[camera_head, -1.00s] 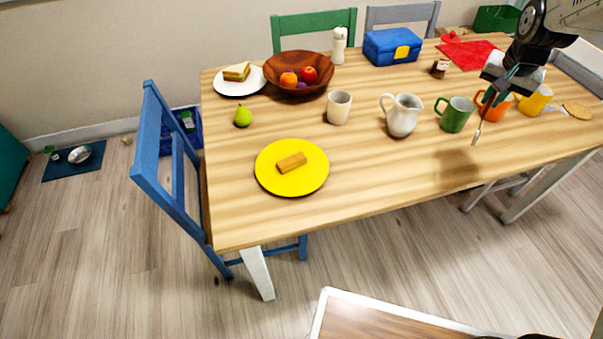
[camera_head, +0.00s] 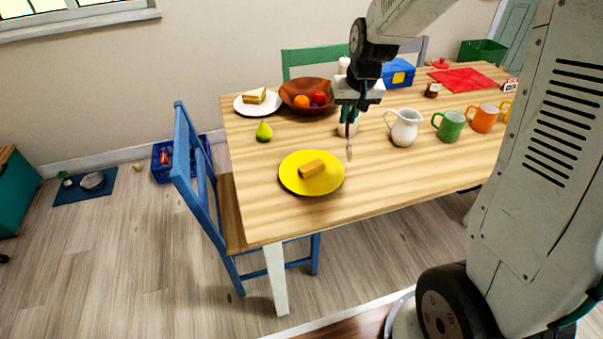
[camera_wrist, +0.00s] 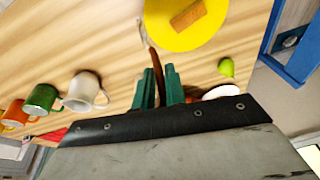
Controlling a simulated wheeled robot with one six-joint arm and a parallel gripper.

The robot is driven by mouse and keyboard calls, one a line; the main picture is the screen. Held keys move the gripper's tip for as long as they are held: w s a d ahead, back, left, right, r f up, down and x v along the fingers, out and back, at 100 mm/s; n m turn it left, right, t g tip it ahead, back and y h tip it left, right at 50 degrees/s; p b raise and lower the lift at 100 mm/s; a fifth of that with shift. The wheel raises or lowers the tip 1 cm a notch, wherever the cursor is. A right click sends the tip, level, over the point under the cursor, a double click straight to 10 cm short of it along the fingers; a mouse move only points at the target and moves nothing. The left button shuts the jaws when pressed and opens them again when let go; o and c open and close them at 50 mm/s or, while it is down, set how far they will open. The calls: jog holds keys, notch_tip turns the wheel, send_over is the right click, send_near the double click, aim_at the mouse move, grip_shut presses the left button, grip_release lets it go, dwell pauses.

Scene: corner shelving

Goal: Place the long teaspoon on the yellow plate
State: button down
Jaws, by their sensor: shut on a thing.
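My gripper (camera_head: 350,112) is shut on the long teaspoon (camera_head: 350,147), which hangs nearly upright above the table, tip down. The teaspoon also shows in the wrist view (camera_wrist: 154,62), between the green fingers (camera_wrist: 159,82), its far end near the edge of the yellow plate. The yellow plate (camera_head: 325,187) lies on the table to the lower left of the teaspoon in the head view. A brown bar-shaped piece (camera_head: 312,169) rests on it. In the wrist view the yellow plate (camera_wrist: 165,38) is at the top.
A white jug (camera_head: 404,128), green mug (camera_head: 450,126) and orange mug (camera_head: 484,118) stand to the right. A pear (camera_head: 264,131), fruit bowl (camera_head: 297,107) and sandwich plate (camera_head: 247,108) are behind the plate. A cream cup is partly hidden behind my gripper.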

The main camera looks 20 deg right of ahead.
jog(key=s+d+n, duration=0.2)
jog(key=s, duration=0.9)
jog(key=w+a+f, duration=0.2)
jog(key=w+a, duration=0.2)
jog(key=a, duration=0.2)
jog(key=w+a+f, duration=0.3)
jog(key=w+a, duration=0.2)
jog(key=a, duration=0.2)
jog(key=shift+f+y, duration=0.3)
jog(key=shift+a+f, duration=0.1)
jog(key=shift+f, duration=0.1)
jog(key=c, duration=1.4)
grip_release()
jog(key=shift+c, duration=0.2)
jog(key=shift+r, duration=0.1)
